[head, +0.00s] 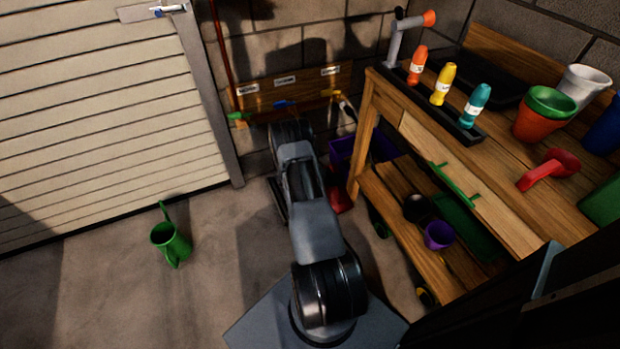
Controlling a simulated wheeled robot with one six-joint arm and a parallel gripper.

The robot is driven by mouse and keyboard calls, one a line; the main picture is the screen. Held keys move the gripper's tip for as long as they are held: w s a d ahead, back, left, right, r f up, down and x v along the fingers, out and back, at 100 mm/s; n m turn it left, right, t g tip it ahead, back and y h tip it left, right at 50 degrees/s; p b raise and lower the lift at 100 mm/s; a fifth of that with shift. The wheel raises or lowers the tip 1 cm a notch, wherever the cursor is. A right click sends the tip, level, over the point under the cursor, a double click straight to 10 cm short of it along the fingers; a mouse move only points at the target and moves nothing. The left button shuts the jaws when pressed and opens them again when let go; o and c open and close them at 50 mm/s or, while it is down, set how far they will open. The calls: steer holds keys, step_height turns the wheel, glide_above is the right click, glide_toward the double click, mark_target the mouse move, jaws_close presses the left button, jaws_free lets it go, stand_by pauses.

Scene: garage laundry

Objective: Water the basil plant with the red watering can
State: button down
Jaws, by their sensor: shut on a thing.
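My arm reaches from the bottom middle up toward the back wall, and its own links hide its far end. I cannot make out my gripper's fingers or anything between them. A small red thing (341,197) shows low behind the arm, beside a purple crate; it is partly hidden, and I cannot tell whether it is the red watering can. A green watering can (172,243) stands on the floor at the left. I see no basil plant.
A wooden bench (416,137) on the right holds colored bottles (442,84), stacked pots (546,114) and a red scoop (549,170). The purple crate (345,152) is beside its leg. A labelled wall rack (300,86) is behind my arm. Floor at the left is mostly clear.

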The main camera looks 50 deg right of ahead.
mark_target(332, 167)
steer(key=shift+w+d+r+n, duration=0.2)
steer(key=shift+w+r, duration=0.25)
steer(key=shift+r, duration=0.05)
steer(key=shift+w+d+r+n, duration=0.15)
steer(key=shift+w+r+n, duration=0.05)
steer(key=shift+w+r, duration=0.3)
stand_by(0.5)
steer(key=shift+w+d+r+n+g+b, duration=0.2)
steer(key=shift+w+d+r+b, duration=0.1)
steer(key=shift+w+r, duration=0.2)
steer(key=shift+w+d+r+n+g+b, duration=0.15)
steer(key=shift+w+r+n+g+b, duration=0.1)
steer(key=shift+w+r, duration=0.2)
stand_by(0.5)
steer(key=shift+w+d+r+n+b, duration=0.2)
steer(key=shift+w+d+r+b, duration=0.15)
steer(key=shift+w, duration=0.2)
steer(key=shift+w+d+r+n+b, duration=0.1)
steer(key=shift+w+r+n+b, duration=0.1)
steer(key=shift+w+r, duration=0.3)
steer(key=shift+f, duration=0.1)
steer(key=shift+w, duration=0.1)
